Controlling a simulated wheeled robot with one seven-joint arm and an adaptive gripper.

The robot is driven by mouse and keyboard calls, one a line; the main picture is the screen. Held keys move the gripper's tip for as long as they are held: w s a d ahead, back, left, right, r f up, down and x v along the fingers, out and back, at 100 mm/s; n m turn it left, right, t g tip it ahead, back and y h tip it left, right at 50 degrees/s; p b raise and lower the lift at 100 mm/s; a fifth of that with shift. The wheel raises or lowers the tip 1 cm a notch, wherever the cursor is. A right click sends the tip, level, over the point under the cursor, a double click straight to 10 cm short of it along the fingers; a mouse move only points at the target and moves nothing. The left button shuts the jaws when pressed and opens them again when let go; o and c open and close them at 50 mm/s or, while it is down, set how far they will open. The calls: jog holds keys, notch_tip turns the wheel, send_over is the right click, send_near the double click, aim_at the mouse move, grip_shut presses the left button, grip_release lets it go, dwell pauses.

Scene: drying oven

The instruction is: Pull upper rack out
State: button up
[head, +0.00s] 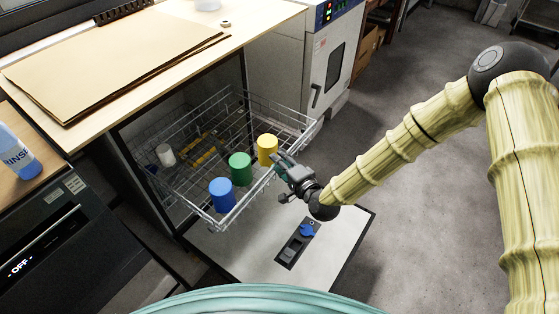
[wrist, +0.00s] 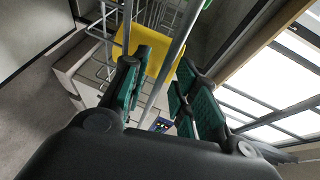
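The upper rack (head: 247,198) is a silver wire basket, partly out of the dark cabinet and above its lowered door. It holds a blue cup (head: 222,195), a green cup (head: 240,168), a yellow cup (head: 267,149) and a white cup (head: 166,155). My gripper (head: 284,166) is at the rack's front edge, near the yellow cup. In the wrist view my gripper (wrist: 165,90) has its fingers apart, with a wire rail running between them. The yellow cup (wrist: 152,60) shows beyond the rail. Whether either finger touches the rail is unclear.
The lowered door (head: 325,240) lies open below the rack, with a blue latch (head: 307,231) on it. A wooden counter (head: 262,22) with brown folders (head: 115,55) is above. A white oven (head: 333,60) stands at the back. The floor at right is clear.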

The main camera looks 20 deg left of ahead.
jog(key=v, duration=1.1)
jog(key=shift+s, duration=0.1)
jog(key=s+d+f+n+g+h+p, duration=0.35)
jog(key=s+d+f+g+h, duration=0.2)
jog(key=s+d+f, duration=0.85)
jog(key=s+d+n+g+h+p, duration=0.1)
jog(key=s+d+g+h, duration=0.1)
jog(key=s+d, duration=0.5)
jog(key=s+d+n+g+h+p, duration=0.1)
jog(key=s+d+h, duration=0.3)
jog(key=s+d, duration=0.4)
jog(key=d+n+g, duration=0.1)
jog(key=d, duration=0.4)
jog(key=shift+s+f+g+h, duration=0.25)
jog(key=shift+s+g+h, duration=0.05)
jog(key=shift+g+h, duration=0.05)
